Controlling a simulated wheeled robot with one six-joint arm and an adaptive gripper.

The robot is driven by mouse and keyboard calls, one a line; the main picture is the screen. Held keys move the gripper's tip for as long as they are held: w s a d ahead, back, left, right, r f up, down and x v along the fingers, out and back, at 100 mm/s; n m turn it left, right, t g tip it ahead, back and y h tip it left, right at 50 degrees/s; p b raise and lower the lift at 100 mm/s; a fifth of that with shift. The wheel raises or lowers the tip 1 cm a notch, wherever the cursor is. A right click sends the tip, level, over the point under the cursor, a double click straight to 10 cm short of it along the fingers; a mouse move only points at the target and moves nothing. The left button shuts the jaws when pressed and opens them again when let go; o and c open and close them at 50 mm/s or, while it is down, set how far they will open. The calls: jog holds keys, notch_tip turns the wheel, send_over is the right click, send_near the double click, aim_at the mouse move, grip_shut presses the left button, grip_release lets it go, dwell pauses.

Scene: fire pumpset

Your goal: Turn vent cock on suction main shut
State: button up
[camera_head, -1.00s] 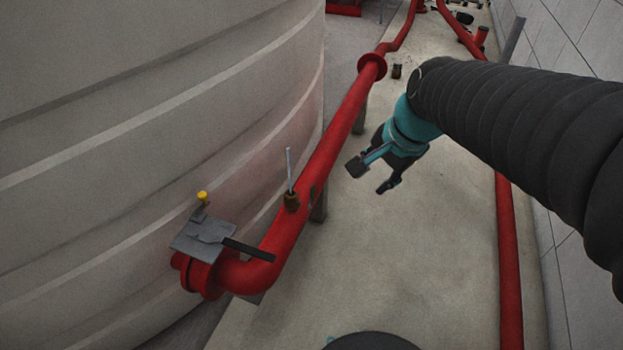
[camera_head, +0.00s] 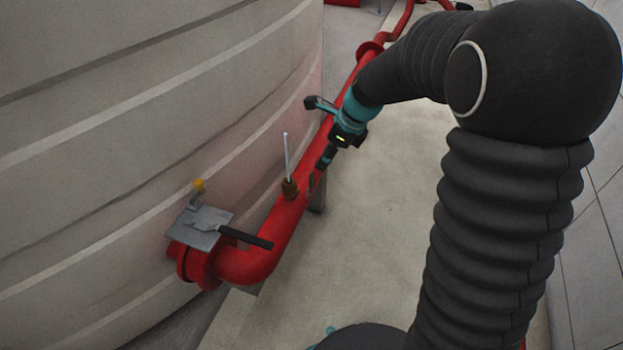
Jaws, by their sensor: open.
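The vent cock (camera_head: 290,188) is a small brass body on top of the red suction main (camera_head: 276,228). Its thin pale lever (camera_head: 286,154) stands upright. My gripper (camera_head: 314,130) is open and empty, with its fingers spread, above and to the right of the cock in the picture. One finger is at upper left near the tank wall. The other points down near the red pipe, just right of the cock. I cannot tell whether that finger touches the pipe. No finger is around the lever.
A grey plate with a black handle (camera_head: 246,237) sits at the pipe's near end, with a yellow-topped fitting (camera_head: 199,185) behind it. The large ribbed tank (camera_head: 130,120) closes off the left. Bare concrete floor (camera_head: 375,220) lies right of the pipe.

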aim_at(313, 177)
jog(key=b+x, duration=0.1)
jog(key=x, duration=0.9)
jog(key=shift+f+b, duration=0.3)
jog(key=shift+b, duration=0.05)
grip_shut()
